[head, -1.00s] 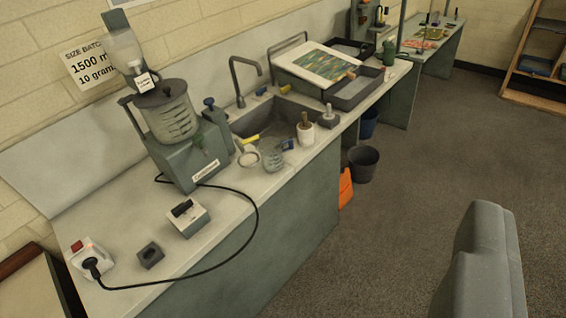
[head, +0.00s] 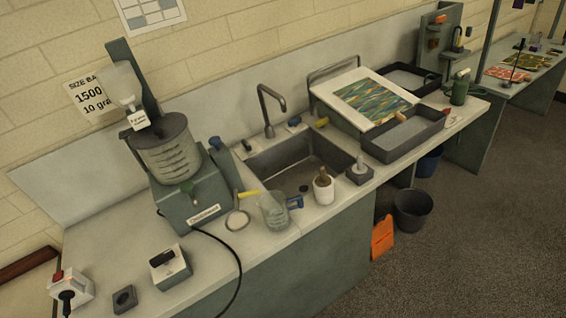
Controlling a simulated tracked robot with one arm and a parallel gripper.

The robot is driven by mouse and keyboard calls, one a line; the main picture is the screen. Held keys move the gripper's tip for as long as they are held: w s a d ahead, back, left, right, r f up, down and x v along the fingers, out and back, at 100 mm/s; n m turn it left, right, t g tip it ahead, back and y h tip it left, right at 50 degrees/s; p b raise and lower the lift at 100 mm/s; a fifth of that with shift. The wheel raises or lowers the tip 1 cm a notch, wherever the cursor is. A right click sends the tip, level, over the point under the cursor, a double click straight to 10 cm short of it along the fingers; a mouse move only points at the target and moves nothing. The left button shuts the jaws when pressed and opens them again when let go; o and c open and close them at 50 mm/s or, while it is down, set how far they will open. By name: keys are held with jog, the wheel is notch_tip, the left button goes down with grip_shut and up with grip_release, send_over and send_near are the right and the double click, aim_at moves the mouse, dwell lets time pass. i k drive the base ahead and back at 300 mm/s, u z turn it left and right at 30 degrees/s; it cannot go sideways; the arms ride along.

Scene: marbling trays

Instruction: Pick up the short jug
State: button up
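A short clear jug (head: 273,210) with graduation marks and a blue handle on its right stands upright on the counter, in front of the sink. A yellow-tipped tool lies just behind its left side. A larger marked jug (head: 166,150) sits on the green-grey mixing machine (head: 200,197) to the left. My gripper is not in view.
A white pot (head: 323,188) with a wooden-handled tool and a dark block (head: 359,172) stand right of the jug. A ring-shaped item (head: 237,220) lies left of it. The sink (head: 300,168) is behind. A bin (head: 412,210) and an orange object (head: 382,237) stand below.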

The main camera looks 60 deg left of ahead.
aim_at(274, 206)
jog(key=u, duration=0.6)
jog(key=i, duration=1.05)
jog(key=u, duration=0.85)
